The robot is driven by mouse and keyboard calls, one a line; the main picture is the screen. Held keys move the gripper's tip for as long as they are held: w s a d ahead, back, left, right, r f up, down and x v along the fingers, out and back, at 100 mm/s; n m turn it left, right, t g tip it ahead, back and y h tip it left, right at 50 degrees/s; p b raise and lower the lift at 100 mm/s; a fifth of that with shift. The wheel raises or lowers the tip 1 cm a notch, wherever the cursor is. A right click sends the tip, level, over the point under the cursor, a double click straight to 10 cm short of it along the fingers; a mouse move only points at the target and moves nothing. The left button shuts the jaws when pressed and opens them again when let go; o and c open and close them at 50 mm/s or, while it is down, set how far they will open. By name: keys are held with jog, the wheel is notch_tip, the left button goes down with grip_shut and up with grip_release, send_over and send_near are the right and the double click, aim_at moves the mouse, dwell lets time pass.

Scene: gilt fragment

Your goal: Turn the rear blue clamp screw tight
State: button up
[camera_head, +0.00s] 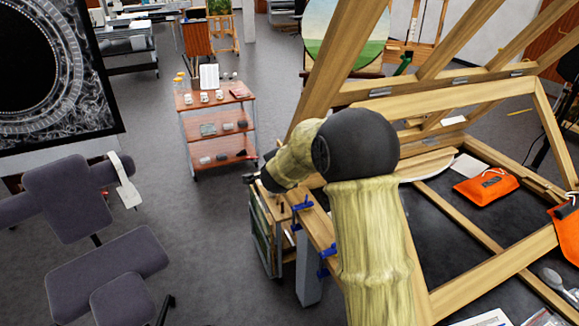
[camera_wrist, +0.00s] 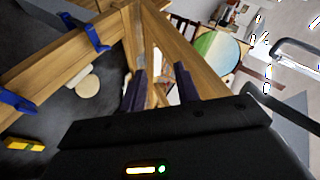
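Two blue clamps sit on the wooden easel frame (camera_head: 322,232). The rear clamp (camera_head: 302,205) is at the farther part of the rail, left of my arm. The front clamp (camera_head: 324,262) is lower and nearer. In the wrist view, one blue clamp (camera_wrist: 97,36) grips the beam at upper left, and another (camera_wrist: 17,100) shows at the left edge. My gripper (camera_wrist: 160,86) has its two dark fingers apart with nothing between them. Both clamps lie left of the fingers there, not touching them. In the head view my gripper (camera_head: 262,178) is partly hidden by my arm.
Slanted wooden beams (camera_head: 335,65) rise at right. Orange pouches (camera_head: 485,188) lie inside the frame. A wooden trolley (camera_head: 215,120) stands behind, and a grey padded chair (camera_head: 105,265) is at left. The floor between chair and frame is clear.

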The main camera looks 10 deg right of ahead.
jog(key=s+d+f+n+g, duration=0.1)
jog(key=s+n, duration=0.4)
jog(key=s, duration=0.6)
jog(key=s+d+f+n+g+y, duration=0.1)
jog(key=s+d+f+n+g, duration=0.1)
jog(key=s, duration=1)
jog(key=s+d+f+n+g+y, duration=0.1)
jog(key=s+f+n+g, duration=0.2)
jog(key=s, duration=0.9)
jog(key=n+g, duration=0.3)
jog(key=n, duration=0.1)
jog(key=shift+d+n, duration=0.3)
jog(key=shift+d, duration=0.1)
jog(key=shift+s+f, duration=0.1)
jog(key=shift+s, duration=0.1)
